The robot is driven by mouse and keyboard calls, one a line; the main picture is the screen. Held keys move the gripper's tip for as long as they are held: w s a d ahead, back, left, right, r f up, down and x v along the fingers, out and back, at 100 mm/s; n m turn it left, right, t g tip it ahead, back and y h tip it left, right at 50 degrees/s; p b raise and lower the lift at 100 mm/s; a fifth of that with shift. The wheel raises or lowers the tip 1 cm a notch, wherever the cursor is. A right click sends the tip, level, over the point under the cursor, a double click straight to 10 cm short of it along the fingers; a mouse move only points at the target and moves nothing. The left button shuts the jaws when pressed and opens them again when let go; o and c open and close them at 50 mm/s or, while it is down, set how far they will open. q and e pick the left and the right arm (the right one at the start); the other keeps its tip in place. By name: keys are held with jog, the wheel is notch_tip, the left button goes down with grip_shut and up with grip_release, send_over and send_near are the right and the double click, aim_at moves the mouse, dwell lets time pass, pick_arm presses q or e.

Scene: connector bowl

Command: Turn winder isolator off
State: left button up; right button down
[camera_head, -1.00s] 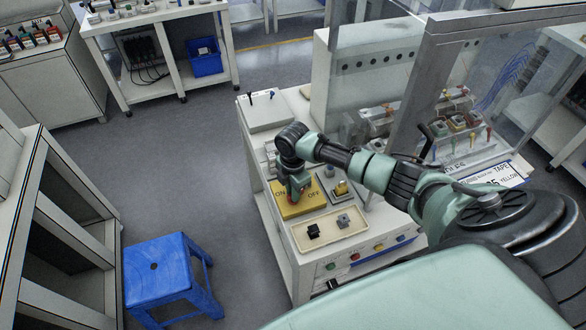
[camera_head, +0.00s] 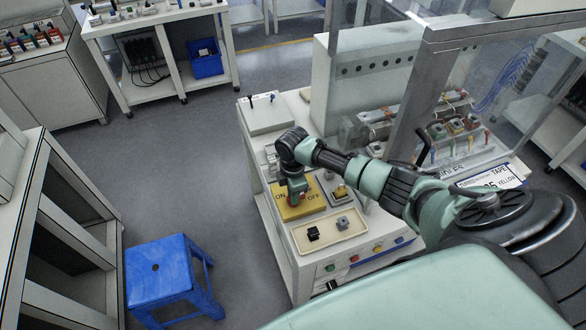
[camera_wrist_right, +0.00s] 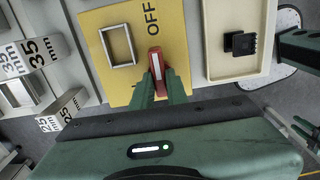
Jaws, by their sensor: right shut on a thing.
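The winder isolator is a yellow plate (camera_head: 316,203) marked ON at left and OFF at right, set on the machine's front top. Its red handle (camera_wrist_right: 156,68) has a pale strip along it and lies beside the OFF lettering in the wrist view. The yellow plate (camera_wrist_right: 115,82) also shows there, with an empty metal-rimmed frame on it. My right gripper (camera_head: 298,196) reaches down from above onto the plate. In the wrist view its green fingers (camera_wrist_right: 159,88) are shut on the red handle. The head view hides most of the handle behind the gripper.
A cream tray (camera_head: 305,243) with a black and a grey block lies just in front of the plate. Coloured buttons (camera_head: 354,258) line the front panel. A clear guard (camera_head: 440,60) stands behind at right. A blue stool (camera_head: 160,270) stands on the floor at left.

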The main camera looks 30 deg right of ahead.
jog(key=c, duration=1.4)
grip_release()
jog(key=shift+d, duration=0.1)
notch_tip(320, 180, up, 8)
jog(key=shift+f+b, duration=0.1)
jog(key=shift+b, duration=0.75)
